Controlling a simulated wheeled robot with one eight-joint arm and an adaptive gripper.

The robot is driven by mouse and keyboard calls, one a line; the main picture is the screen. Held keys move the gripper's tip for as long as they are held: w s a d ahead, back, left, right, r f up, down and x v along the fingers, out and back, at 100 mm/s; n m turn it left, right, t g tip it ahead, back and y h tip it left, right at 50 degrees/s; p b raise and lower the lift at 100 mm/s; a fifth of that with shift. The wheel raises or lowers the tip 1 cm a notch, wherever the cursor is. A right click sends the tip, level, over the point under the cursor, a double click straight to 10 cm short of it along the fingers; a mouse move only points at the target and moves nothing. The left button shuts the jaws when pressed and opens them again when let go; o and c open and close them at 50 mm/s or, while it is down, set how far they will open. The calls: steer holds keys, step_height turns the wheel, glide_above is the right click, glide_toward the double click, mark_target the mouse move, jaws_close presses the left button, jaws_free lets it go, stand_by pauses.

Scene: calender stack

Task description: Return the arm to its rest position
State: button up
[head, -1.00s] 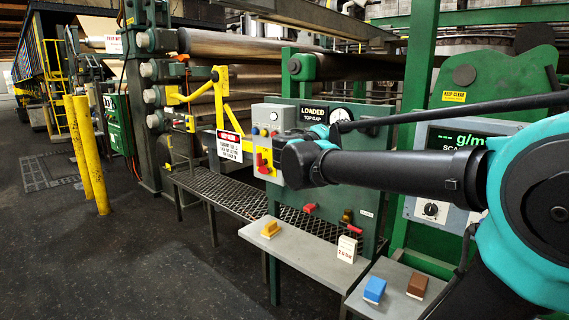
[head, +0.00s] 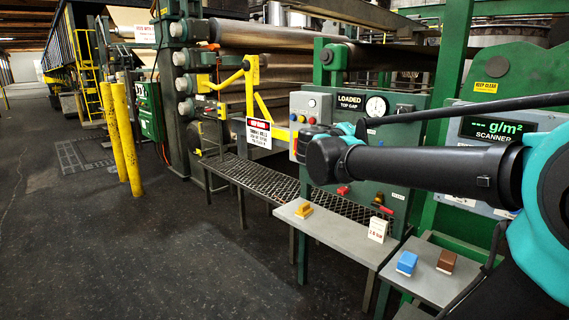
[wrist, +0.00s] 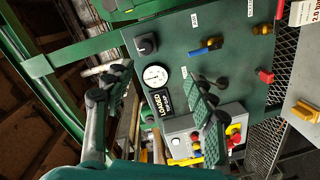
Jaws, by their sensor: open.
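My arm (head: 430,168) reaches in from the right in the head view, its dark link in front of the green control panel (head: 385,205). My gripper (wrist: 160,85) is open and empty in the wrist view, its dark padded fingers spread in front of the panel. In the head view the gripper is mostly hidden behind my arm. The panel carries a dial gauge (wrist: 155,76), a "LOADED" display (wrist: 162,102) and a grey button box (wrist: 205,135).
A grey shelf (head: 335,238) holds a yellow block (head: 304,209) and a small white card (head: 378,229). Another shelf holds a blue block (head: 406,263) and a brown block (head: 446,262). Yellow posts (head: 126,140) stand left. The dark floor (head: 150,250) is open.

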steer(key=s+d+f+m+g+y, duration=0.1)
steer(key=s+f+g, duration=0.15)
steer(key=f, duration=0.55)
steer(key=s+d+f+g+y, duration=0.1)
steer(key=s+d+f+y, duration=0.15)
steer(key=f, duration=0.45)
steer(key=s+d+f+m+g+y, duration=0.15)
steer(key=s+f, duration=0.25)
steer(key=f, duration=0.4)
steer(key=s+a+f+g+y, duration=0.1)
steer(key=s+a+f+y, duration=0.1)
steer(key=f, duration=0.4)
steer(key=s+a+f+g+y, duration=0.1)
steer(key=s+a+f+y, duration=0.2)
steer(key=s+f, duration=0.3)
steer(key=s+a+f+y, duration=0.2)
steer(key=s+a+f, duration=0.3)
steer(key=f, duration=0.1)
steer(key=shift+s+m+g, duration=0.2)
steer(key=shift+m+g, duration=0.15)
steer(key=shift+g, duration=0.05)
stand_by(1.0)
